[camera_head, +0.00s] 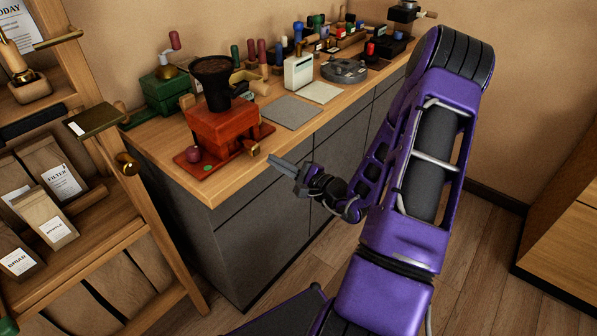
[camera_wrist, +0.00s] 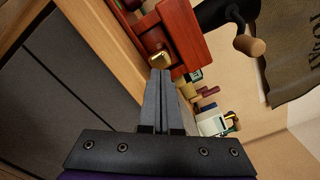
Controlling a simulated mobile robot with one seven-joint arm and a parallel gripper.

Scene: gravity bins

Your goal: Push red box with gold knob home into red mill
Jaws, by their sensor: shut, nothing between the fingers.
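The red mill (camera_head: 212,128) stands on a red base on the counter, with a dark hopper on top. In the head view the gold knob (camera_head: 254,149) of its red box is on the mill's right side, facing my gripper (camera_head: 272,159). In the wrist view the knob (camera_wrist: 160,58) lies just beyond the fingertips of my gripper (camera_wrist: 160,74), with the red box (camera_wrist: 152,38) behind it. My gripper is shut and empty. The tips are close to the knob; I cannot tell whether they touch. How far the box sticks out is unclear.
A green mill (camera_head: 165,90) stands behind the red one. A grey mat (camera_head: 291,112), a white device (camera_head: 298,71) and a round grey tray (camera_head: 344,70) are farther along the counter. A wooden shelf (camera_head: 120,200) stands at left.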

